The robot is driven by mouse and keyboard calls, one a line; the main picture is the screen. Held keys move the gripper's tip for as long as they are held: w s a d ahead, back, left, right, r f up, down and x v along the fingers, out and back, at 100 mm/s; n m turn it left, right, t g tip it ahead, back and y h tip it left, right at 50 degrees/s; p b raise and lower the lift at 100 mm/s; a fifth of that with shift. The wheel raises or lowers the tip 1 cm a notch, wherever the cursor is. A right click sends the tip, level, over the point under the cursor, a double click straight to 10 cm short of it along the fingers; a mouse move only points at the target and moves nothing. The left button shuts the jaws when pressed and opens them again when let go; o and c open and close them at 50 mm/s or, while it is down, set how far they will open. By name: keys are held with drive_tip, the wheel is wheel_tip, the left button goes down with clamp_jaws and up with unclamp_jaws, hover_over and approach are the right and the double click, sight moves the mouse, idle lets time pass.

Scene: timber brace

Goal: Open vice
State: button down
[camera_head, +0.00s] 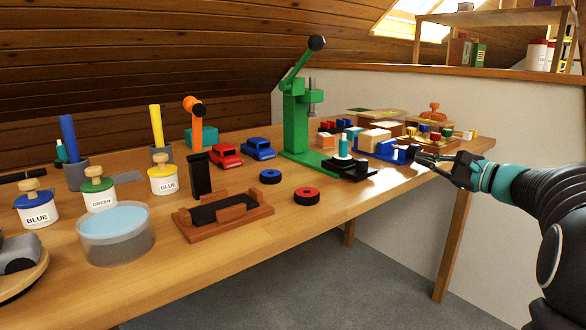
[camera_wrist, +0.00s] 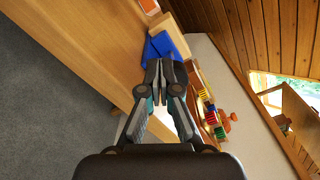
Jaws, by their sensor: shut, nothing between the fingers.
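The blue vice (camera_head: 396,154) sits near the right front edge of the workbench, and it also shows in the wrist view (camera_wrist: 170,42) just beyond my fingertips. A pale wooden block (camera_head: 374,138) is at or behind the vice; I cannot tell whether it is between the jaws. My gripper (camera_head: 424,157) is shut and empty, at the right end of the vice. In the wrist view my fingertips (camera_wrist: 164,66) are together and overlap the near end of the vice. I cannot tell whether they touch it. The vice's handle cannot be made out clearly.
A green press (camera_head: 297,118) with a raised lever stands left of the vice. A dark stand with a white-and-teal bottle (camera_head: 343,147) is between them. Coloured parts (camera_head: 438,130) lie behind my gripper. The space in front of the workbench edge (camera_head: 400,190) is clear.

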sight(414, 152)
drive_tip(key=v, duration=0.3)
drive_tip(key=shift+s+d, duration=0.2)
drive_tip(key=shift+s, duration=0.05)
drive_tip(key=w+p, duration=0.1)
drive_tip(key=p, duration=0.3)
drive_tip(key=w+a+r+p, duration=0.1)
drive_tip(key=p, duration=0.3)
drive_tip(key=w+a+p, duration=0.1)
drive_tip(key=w+p, duration=0.1)
drive_tip(key=p, duration=0.1)
drive_tip(key=shift+r+p, duration=0.2)
drive_tip(key=shift+p, duration=0.2)
drive_tip(key=shift+x, duration=0.85)
